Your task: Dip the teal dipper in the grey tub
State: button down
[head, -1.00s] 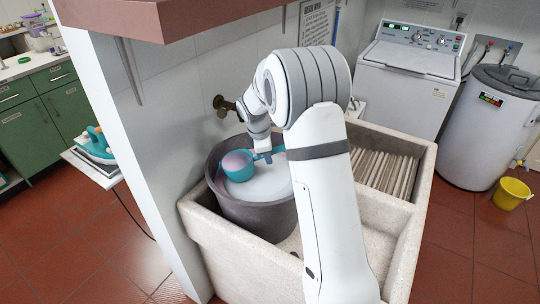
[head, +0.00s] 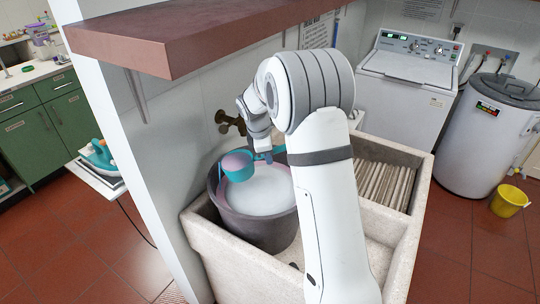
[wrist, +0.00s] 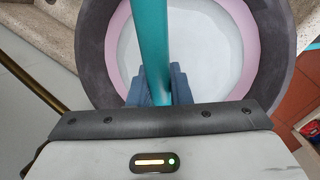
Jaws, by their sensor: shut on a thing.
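The teal dipper (head: 237,168) has a round cup with a pinkish inside. In the head view its cup is over the back left part of the grey tub (head: 265,235), near the rim; I cannot tell whether it touches the contents. The tub holds white, foamy-looking contents (head: 262,195). My gripper (head: 264,156) is over the back of the tub and shut on the dipper's handle. In the wrist view, the fingers of my gripper (wrist: 158,82) close around the teal handle (wrist: 152,45), with the tub's dark rim (wrist: 95,60) behind. The cup is out of the wrist view.
The tub stands in a stone sink (head: 372,238) with a ribbed washboard (head: 380,185). A brass tap (head: 229,122) is on the wall behind, and a reddish shelf (head: 200,40) overhangs on the left. A washing machine (head: 408,95) stands behind the sink.

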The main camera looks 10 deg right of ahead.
notch_tip(320, 180, up, 2)
jog(key=shift+p, duration=0.55)
jog(key=shift+y, duration=0.9)
jog(key=shift+s+d+r+p, duration=0.2)
jog(key=shift+d+r+p, duration=0.25)
jog(key=shift+d, duration=0.4)
jog(key=shift+s+d+r+p, duration=0.15)
jog(key=shift+d+r+p, duration=0.2)
jog(key=shift+d, duration=0.45)
jog(key=shift+s+d+r+p, duration=0.2)
jog(key=shift+d+r+p, duration=0.25)
jog(key=shift+d, duration=0.4)
jog(key=shift+f, duration=0.1)
